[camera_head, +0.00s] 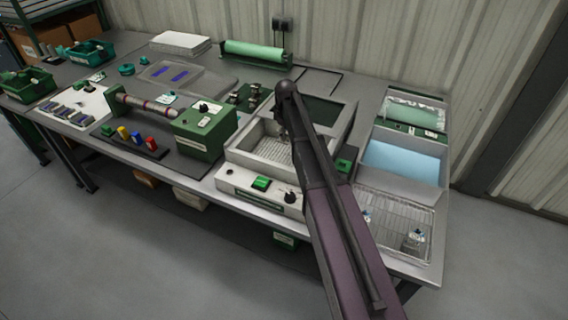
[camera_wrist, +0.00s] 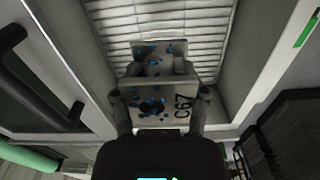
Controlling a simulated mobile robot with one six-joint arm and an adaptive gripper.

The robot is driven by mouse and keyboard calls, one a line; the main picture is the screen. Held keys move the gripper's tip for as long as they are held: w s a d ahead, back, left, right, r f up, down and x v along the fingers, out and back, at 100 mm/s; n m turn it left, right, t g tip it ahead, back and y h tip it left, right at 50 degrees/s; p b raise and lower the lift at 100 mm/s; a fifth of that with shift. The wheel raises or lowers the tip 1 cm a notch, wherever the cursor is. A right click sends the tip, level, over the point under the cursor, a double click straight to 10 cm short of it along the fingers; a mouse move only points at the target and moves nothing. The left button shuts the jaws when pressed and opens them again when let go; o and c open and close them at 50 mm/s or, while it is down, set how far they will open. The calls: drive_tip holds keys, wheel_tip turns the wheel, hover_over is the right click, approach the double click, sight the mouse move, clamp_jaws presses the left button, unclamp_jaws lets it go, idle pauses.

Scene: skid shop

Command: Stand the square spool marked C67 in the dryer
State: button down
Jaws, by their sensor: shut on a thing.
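The square spool marked C67 (camera_wrist: 158,98) is a pale grey piece with square end plates, blue spots and a dark hole. Its C67 mark reads sideways. My gripper (camera_wrist: 160,106) is shut on it, one finger at each side. The dryer (camera_head: 258,200) is a pale box with a green button and a dark knob on its front and a raised lid. In the wrist view the spool is in front of the dryer's slatted floor (camera_wrist: 165,20); I cannot tell whether it touches it.
Right of the dryer is a tray unit with a blue bath (camera_head: 403,162) and a wire rack (camera_head: 392,215) holding small pieces. A green machine (camera_head: 203,132) stands close on the left. A green roll (camera_head: 256,52) lies behind. The bench's front edge runs close below the dryer.

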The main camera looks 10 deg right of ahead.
drive_tip(key=shift+f+n, duration=0.2)
drive_tip(key=shift+n, duration=0.1)
drive_tip(key=b, duration=0.6)
hover_over(285, 160)
wheel_tip(285, 160, down, 6)
drive_tip(key=shift+w+d+f, duration=0.1)
drive_tip(key=shift+f, duration=0.05)
idle(0.4)
drive_tip(key=shift+f+b, duration=1.85)
drive_tip(key=shift+b, duration=0.2)
drive_tip(key=shift+f, duration=0.15)
drive_tip(key=shift+c, duration=0.6)
unclamp_jaws()
drive_tip(key=shift+r, duration=0.2)
